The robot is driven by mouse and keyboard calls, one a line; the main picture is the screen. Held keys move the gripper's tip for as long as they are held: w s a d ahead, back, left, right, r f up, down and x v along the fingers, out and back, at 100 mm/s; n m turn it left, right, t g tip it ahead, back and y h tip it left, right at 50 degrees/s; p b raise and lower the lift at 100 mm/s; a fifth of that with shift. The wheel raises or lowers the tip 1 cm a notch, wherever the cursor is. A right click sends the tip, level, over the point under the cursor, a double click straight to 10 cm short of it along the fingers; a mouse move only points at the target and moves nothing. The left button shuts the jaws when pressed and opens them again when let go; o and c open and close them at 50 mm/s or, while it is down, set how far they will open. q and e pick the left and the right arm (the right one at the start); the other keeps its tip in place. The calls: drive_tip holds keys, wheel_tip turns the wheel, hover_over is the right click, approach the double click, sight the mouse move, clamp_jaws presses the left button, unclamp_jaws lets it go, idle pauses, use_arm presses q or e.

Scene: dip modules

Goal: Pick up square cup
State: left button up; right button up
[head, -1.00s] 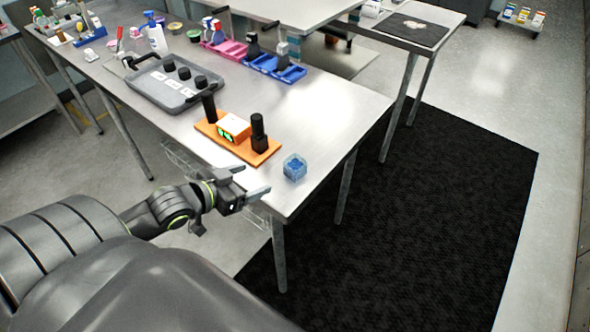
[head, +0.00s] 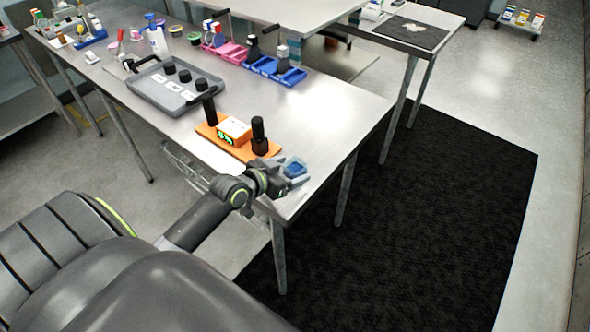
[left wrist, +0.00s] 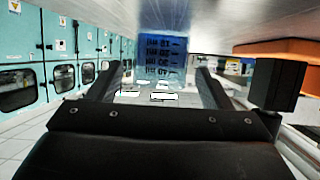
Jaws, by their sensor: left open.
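The square cup (head: 294,167) is small, blue and see-through. It stands at the near right corner of the metal table (head: 330,125). My left gripper (head: 287,175) is at the cup, with its open fingers reaching toward it and partly covering it in the head view. In the left wrist view the blue cup (left wrist: 163,48), with dark markings on its wall, shows ahead between the two spread fingers (left wrist: 160,82). I cannot tell whether a finger touches it. My right gripper is not in view.
An orange base (head: 222,145) with a small display box and two black posts stands close behind the cup, and its orange edge shows at right in the left wrist view (left wrist: 285,48). A grey tray (head: 150,92) and blue and pink racks lie farther back. The table's right side is clear.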

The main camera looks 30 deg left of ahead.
use_arm(q)
drive_tip(key=shift+x, duration=1.3)
drive_tip(key=shift+s, duration=0.1)
drive_tip(key=shift+c, duration=0.2)
drive_tip(key=c, duration=1.1)
